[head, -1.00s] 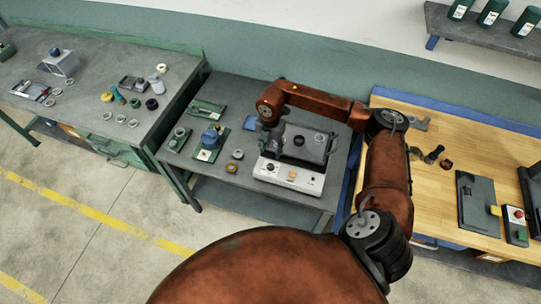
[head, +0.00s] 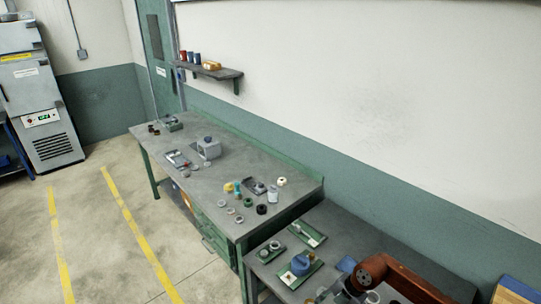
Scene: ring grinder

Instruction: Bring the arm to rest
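My orange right arm (head: 402,279) comes in at the lower right corner over the grey low table. Its dark gripper (head: 346,290) points down at the bottom edge, above the place of the white-fronted machine. The fingertips are too small and cut off to tell whether they are open or shut, or whether they touch anything. The machine is nearly all out of frame. My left gripper is not in view.
A blue-topped part on a green plate (head: 300,266) and another green plate (head: 307,234) lie left of the gripper. The long grey bench (head: 225,187) holds several rings and fixtures. A wall shelf (head: 215,73) and a grey cabinet (head: 38,95) stand farther back. The striped floor is clear.

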